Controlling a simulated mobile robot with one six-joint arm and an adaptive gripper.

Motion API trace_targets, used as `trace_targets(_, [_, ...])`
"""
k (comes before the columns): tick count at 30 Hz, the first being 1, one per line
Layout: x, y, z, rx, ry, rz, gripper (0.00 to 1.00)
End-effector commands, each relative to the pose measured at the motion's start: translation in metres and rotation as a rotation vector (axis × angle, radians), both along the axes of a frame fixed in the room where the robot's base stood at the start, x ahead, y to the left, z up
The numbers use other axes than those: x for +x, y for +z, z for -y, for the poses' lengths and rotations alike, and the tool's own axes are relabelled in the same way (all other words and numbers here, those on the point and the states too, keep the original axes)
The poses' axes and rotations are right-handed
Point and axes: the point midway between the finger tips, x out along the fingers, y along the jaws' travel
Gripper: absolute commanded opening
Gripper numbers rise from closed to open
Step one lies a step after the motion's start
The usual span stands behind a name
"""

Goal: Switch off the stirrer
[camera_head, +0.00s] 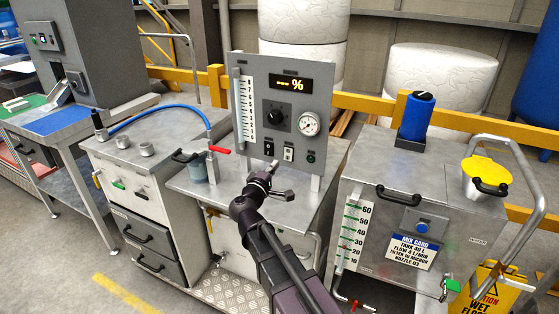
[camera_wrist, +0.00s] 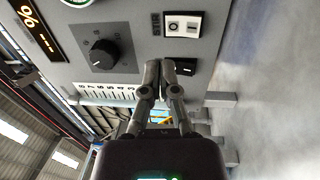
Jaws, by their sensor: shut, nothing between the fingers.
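A grey upright control panel (camera_head: 283,110) stands on the middle steel cabinet. Its lower edge carries a small black rocker switch (camera_head: 269,149), a white-plated switch (camera_head: 289,153) and a green button (camera_head: 311,157). In the wrist view, turned sideways, the black rocker (camera_wrist: 186,67) lies beside my fingertips and the white plate (camera_wrist: 183,24) above it. My gripper (camera_head: 271,170) is shut and empty, just below the panel's switches. In the wrist view the gripper (camera_wrist: 162,68) partly overlaps the black rocker; contact is unclear.
The panel also holds a black knob (camera_head: 278,118), a round gauge (camera_head: 310,123) and a display (camera_head: 286,83) reading "-- %". A blue hose (camera_head: 165,107) and red-handled valve (camera_head: 219,150) are left of the panel. The mixing tank (camera_head: 388,165) stands right.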

Motion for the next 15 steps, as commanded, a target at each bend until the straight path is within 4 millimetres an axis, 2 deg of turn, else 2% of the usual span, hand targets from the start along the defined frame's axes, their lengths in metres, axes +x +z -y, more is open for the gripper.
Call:
trace_targets(1, [-0.011,0.002,-0.002,0.0,0.001,0.0,0.0])
trace_targets(6, [-0.032,0.005,-0.01,0.0,0.001,0.0,0.0])
trace_targets(15, [-0.049,0.006,-0.017,0.0,-0.001,0.0,0.0])
